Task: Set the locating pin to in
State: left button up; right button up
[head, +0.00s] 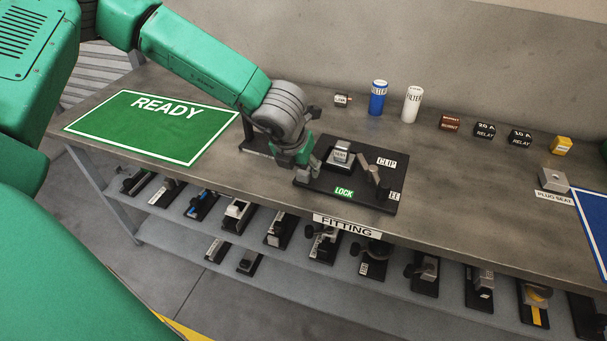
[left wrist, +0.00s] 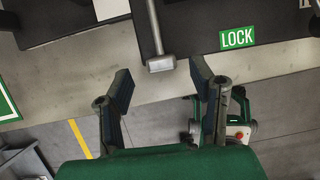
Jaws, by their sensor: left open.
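A black fixture plate (head: 365,194) lies on the bench, with a grey block (head: 341,155), a lever-like grey part (head: 373,175) and a green LOCK label (head: 344,191). In the left wrist view, a grey rod with a blocky end (left wrist: 162,63) sticks out past the plate's edge; I cannot tell for sure that it is the locating pin. My left gripper (head: 305,172) is at the plate's left side and partly hides it. In the left wrist view its fingers (left wrist: 161,82) are open and empty, with the rod's end just beyond and between the tips. My right gripper is not in view.
A green READY mat (head: 155,127) lies to the left. A blue filter (head: 378,97), a white filter (head: 411,104) and small relays stand behind and right. A plug seat block (head: 553,180) is at the right. Several fixtures fill the shelf below.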

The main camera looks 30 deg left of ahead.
aim_at(303, 172)
pick_arm(q)
jog(key=shift+x, duration=1.9)
